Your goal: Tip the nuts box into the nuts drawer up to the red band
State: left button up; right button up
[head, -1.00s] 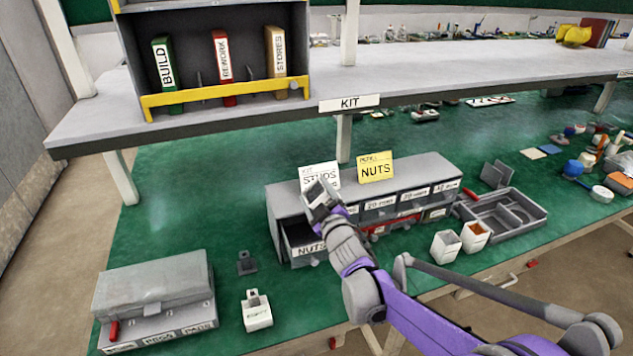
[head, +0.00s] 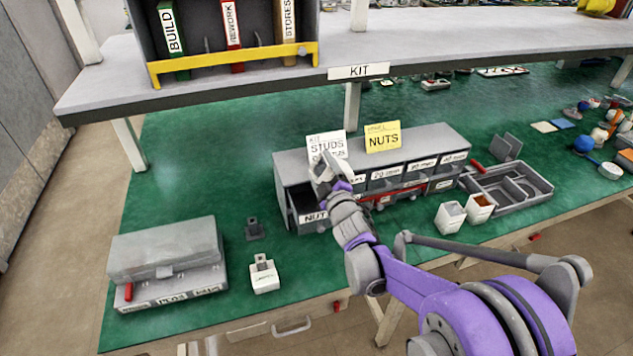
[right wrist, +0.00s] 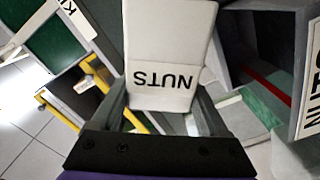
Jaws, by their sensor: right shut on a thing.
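The white nuts box (right wrist: 172,30), labelled NUTS, is held between the fingers of my right gripper (right wrist: 165,95) in the right wrist view. Its label reads upside down there. In the head view the box (head: 331,165) is small and partly hidden by my right gripper (head: 328,178), above the pulled-out nuts drawer (head: 313,217) at the left end of the grey drawer unit (head: 290,172). In the right wrist view the drawer (right wrist: 262,38) is to the right of the box, with a red band (right wrist: 268,82) inside. The fill level is unclear. My left gripper is not in view.
A white card (head: 325,142) and a yellow NUTS card (head: 383,137) stand on the unit. Two small white boxes (head: 450,217) and a grey divided tray (head: 510,190) stand to the right. A grey case (head: 165,250) and a white container (head: 264,277) stand left. The shelf (head: 420,55) runs behind.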

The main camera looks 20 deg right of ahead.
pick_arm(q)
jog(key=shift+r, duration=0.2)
pick_arm(e)
jog(key=shift+r, duration=0.1)
pick_arm(q)
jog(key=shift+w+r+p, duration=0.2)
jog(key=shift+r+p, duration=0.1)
jog(key=shift+p, duration=0.05)
pick_arm(e)
jog(key=shift+a+r+n, duration=0.1)
jog(key=shift+n, duration=0.5)
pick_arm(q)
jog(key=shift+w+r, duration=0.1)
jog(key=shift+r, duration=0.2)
pick_arm(e)
jog(key=shift+n, duration=0.3)
dwell(1.1)
jog(key=shift+a+r+n+p, duration=0.15)
jog(key=shift+n+p, duration=0.15)
jog(key=shift+p, duration=0.05)
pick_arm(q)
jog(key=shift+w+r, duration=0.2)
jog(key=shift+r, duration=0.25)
